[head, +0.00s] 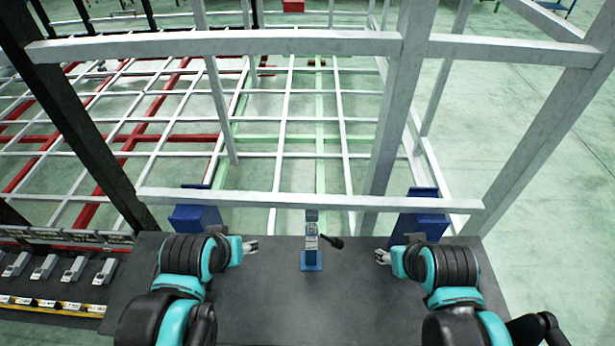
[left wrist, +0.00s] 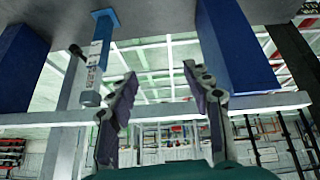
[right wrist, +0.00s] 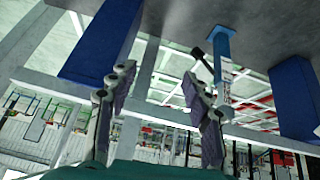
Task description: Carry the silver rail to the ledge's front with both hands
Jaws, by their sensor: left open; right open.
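The silver rail (head: 310,200) is a long light-grey bar lying left to right across the tops of two blue blocks, at the far edge of the dark grey ledge (head: 290,305). In the left wrist view the rail (left wrist: 270,101) crosses behind the fingers; in the right wrist view it (right wrist: 262,135) also runs behind them. My left gripper (head: 251,245) is open and empty, on the near side of the rail, right of the left block. My right gripper (head: 382,256) is open and empty, on the near side, left of the right block. Neither visibly touches the rail.
A blue clamp-like post (head: 311,258) with a black handle stands between my grippers. The left blue block (head: 195,218) and right blue block (head: 420,226) flank them. A grey upright (head: 400,100) and a high crossbar (head: 220,44) stand beyond. Small grey parts (head: 43,267) line the left.

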